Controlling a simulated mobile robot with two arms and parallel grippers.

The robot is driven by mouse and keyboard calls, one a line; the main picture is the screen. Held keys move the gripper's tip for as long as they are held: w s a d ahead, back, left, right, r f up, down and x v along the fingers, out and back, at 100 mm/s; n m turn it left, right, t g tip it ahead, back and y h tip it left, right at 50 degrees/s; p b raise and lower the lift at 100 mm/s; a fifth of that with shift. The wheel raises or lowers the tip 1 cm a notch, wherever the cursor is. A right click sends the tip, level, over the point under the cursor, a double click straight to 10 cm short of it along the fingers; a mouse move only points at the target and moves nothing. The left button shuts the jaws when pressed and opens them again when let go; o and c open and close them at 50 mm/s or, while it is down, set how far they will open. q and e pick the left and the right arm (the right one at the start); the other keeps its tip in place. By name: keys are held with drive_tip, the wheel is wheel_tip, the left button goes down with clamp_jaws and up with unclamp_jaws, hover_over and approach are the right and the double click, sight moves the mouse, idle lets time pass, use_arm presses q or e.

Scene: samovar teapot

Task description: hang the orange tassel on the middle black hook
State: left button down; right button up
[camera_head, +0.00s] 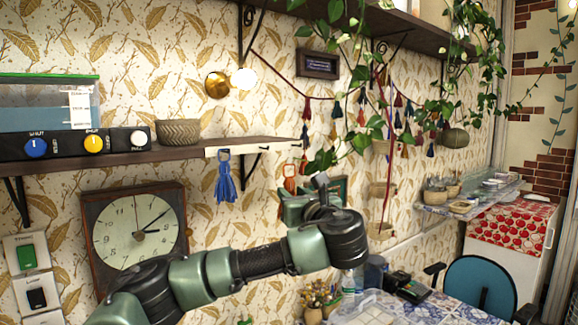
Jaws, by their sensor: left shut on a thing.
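The orange tassel (290,180) is below the right end of a pale hook strip (253,147) on the shelf edge. My left gripper (291,204) is shut on the tassel's lower part, and its fingers are partly hidden by the wrist. The tassel's loop points up. A blue tassel (225,182) hangs under the left part of the strip. The middle black hook (264,149) is small and dark under the strip, with no tassel on it. The orange tassel appears to the right of it and a little lower. My right gripper is out of view.
The shelf (120,158) holds a woven bowl (178,132) and a knobbed box. A clock (137,232) is on the wall below, behind my left arm. Hanging plants (340,125) and a tassel garland are to the right. A blue chair (480,285) stands at lower right.

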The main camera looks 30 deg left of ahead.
use_arm(q)
wheel_tip(320, 180, up, 4)
drive_tip(key=y, duration=0.1)
drive_tip(key=w+a, duration=0.3)
drive_tip(key=a, duration=0.6)
drive_tip(key=shift+a+f+n+y, duration=0.25)
drive_tip(key=shift+a+n+y, duration=0.05)
idle(0.7)
drive_tip(key=shift+w, duration=0.1)
idle(0.4)
drive_tip(key=c, duration=0.9)
unclamp_jaws()
drive_tip(key=shift+c, duration=0.2)
drive_tip(key=shift+f, duration=0.1)
